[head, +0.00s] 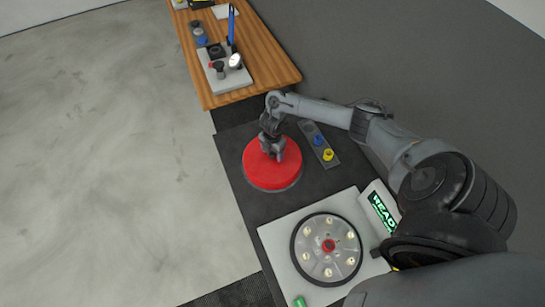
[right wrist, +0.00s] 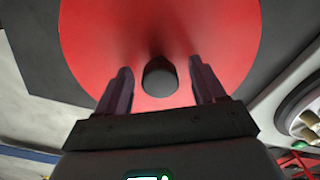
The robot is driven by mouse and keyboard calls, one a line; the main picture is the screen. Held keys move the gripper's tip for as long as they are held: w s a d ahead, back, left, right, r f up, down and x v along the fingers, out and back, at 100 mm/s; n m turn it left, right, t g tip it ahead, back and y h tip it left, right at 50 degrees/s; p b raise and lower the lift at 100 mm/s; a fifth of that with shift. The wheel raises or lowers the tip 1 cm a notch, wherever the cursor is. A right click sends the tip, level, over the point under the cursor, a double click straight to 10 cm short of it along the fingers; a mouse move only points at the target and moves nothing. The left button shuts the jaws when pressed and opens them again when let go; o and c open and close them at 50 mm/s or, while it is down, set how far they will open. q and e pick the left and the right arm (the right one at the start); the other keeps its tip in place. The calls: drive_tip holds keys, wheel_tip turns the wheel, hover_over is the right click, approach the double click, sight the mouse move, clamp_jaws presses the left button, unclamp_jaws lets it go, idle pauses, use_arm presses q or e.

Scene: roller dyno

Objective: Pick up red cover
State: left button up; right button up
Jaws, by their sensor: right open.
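My right gripper (head: 273,155) is over the cover. In the right wrist view its two fingers (right wrist: 160,84) are apart, one to each side of the knob as seen there. I cannot tell whether they touch it. The left gripper is not in view.
A white plate (head: 275,238) with a dark-rimmed wheel (head: 318,265) stands nearer, beside a display with green letters (head: 383,213). A grey strip with blue and yellow pieces (head: 319,146) lies right of the cover. A wooden table (head: 270,72) with tools is beyond. Floor at left is clear.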

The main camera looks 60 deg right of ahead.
drive_tip(key=shift+c, duration=0.4)
clamp_jaws()
drive_tip(key=shift+r, duration=0.15)
drive_tip(key=shift+r, duration=0.5)
drive_tip(key=r, duration=0.3)
drive_tip(key=shift+s+d+r, duration=0.2)
drive_tip(key=shift+s, duration=0.2)
drive_tip(key=s+d+r+p, duration=0.3)
drive_tip(key=s+r+p, duration=0.1)
drive_tip(key=s+r, duration=0.6)
drive_tip(key=shift+r, duration=0.35)
drive_tip(key=shift+s, duration=0.1)
